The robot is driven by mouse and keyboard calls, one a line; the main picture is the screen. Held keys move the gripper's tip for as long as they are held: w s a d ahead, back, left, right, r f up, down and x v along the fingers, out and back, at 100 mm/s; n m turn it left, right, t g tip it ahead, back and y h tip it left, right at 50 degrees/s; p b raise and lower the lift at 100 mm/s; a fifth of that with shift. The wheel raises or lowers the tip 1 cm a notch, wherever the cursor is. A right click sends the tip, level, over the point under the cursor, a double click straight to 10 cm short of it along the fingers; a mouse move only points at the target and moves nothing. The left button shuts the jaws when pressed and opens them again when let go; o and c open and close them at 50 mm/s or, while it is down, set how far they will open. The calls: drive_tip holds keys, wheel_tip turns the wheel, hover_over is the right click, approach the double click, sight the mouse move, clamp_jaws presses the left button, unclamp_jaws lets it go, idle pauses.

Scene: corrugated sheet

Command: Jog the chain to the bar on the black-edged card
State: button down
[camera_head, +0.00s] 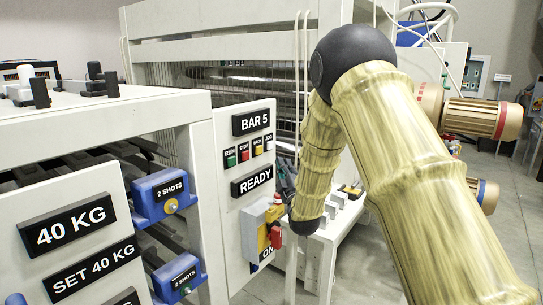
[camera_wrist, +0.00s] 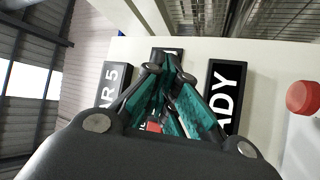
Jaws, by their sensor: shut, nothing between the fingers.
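The bar display (camera_head: 251,122) on the white panel reads "BAR 5"; it also shows rotated in the wrist view (camera_wrist: 114,84). Below it is a row of small labelled buttons: green RUN (camera_head: 231,161), red STOP (camera_head: 244,156), yellow BACK (camera_head: 257,150) and a white one (camera_head: 268,146), its label too small to read surely. The READY display (camera_head: 252,181) sits under them. In the wrist view my gripper (camera_wrist: 163,72) is shut and empty, pointing at the panel between the two displays and hiding most of the buttons.
A grey box with a red knob (camera_head: 277,237) juts from the panel below READY. Blue units (camera_head: 163,195) marked "2 SHOTS" stand left, beside the 40 KG display (camera_head: 67,226). A machine frame (camera_head: 222,50) stands behind. Floor (camera_head: 369,275) shows at right.

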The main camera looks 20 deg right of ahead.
drive_tip(key=s+a+f+m+g, duration=0.1)
drive_tip(key=s+f+m+g, duration=0.2)
drive_tip(key=f, duration=0.9)
drive_tip(key=s+f+m+g, duration=0.1)
drive_tip(key=s+f+g, duration=0.3)
drive_tip(key=f, duration=0.8)
drive_tip(key=s+a+f+m+g, duration=0.1)
drive_tip(key=s+f+m+g, duration=0.25)
drive_tip(key=s+f, duration=1.2)
drive_tip(key=s+a+f+m+g, duration=0.1)
drive_tip(key=s+f+g, duration=0.2)
drive_tip(key=s+f, duration=0.45)
drive_tip(key=s+a+f+m+g, duration=0.1)
drive_tip(key=s+f+m+g, duration=0.3)
drive_tip(key=s, duration=0.6)
drive_tip(key=s+a+f+g, duration=0.1)
drive_tip(key=s+f+g, duration=0.1)
drive_tip(key=s, duration=0.9)
drive_tip(key=s+a+f+m+g, duration=0.1)
drive_tip(key=s+f+g, duration=0.2)
drive_tip(key=s, duration=0.7)
drive_tip(key=shift+s+y, duration=0.4)
drive_tip(key=shift+a, duration=0.2)
